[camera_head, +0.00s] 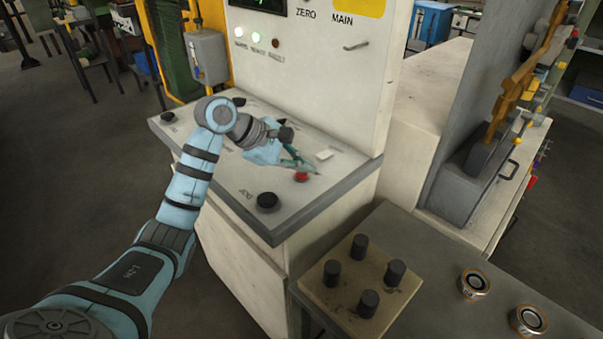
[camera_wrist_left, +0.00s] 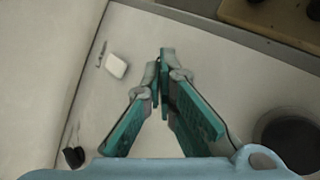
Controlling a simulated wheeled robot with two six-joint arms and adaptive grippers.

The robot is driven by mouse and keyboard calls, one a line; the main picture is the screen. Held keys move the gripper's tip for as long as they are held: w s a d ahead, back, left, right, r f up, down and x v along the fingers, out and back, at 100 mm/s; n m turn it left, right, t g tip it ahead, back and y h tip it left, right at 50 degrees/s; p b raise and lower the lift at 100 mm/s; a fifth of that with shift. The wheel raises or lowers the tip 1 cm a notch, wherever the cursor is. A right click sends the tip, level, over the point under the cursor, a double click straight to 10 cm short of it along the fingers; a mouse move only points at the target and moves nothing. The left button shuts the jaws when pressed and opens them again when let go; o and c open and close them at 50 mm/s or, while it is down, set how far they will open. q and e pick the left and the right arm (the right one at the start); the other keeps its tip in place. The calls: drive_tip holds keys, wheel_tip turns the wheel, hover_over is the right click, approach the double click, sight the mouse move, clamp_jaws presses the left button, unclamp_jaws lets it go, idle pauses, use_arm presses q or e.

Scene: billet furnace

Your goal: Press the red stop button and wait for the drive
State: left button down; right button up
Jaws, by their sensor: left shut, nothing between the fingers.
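The red stop button (camera_head: 301,177) sits on the sloping console panel (camera_head: 232,183), near its front right. My left gripper (camera_head: 311,168) reaches over the panel from the left, with its teal fingers shut and empty. Its fingertips are close beside the button in the head view; I cannot tell whether they touch it. In the left wrist view the shut fingers (camera_wrist_left: 162,58) point across the pale panel. The red button does not show there and may be hidden behind them. My right gripper is not in view.
A black knob (camera_head: 267,201) stands at the panel's front edge, and a white switch (camera_head: 324,155) lies beyond the button. The cabinet's upright face (camera_head: 310,70) rises behind, with lit lamps (camera_head: 255,37). A block with black pegs (camera_head: 333,298) stands on the grey table at right.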

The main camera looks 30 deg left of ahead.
sight(301, 176)
use_arm(q)
drive_tip(key=shift+f, duration=0.25)
drive_tip(key=shift+r, duration=0.1)
idle(0.4)
drive_tip(key=shift+r+p, duration=0.5)
drive_tip(key=shift+r, duration=0.3)
wheel_tip(301, 176, up, 5)
drive_tip(key=p, duration=0.4)
drive_tip(key=shift+f, duration=0.15)
idle(0.5)
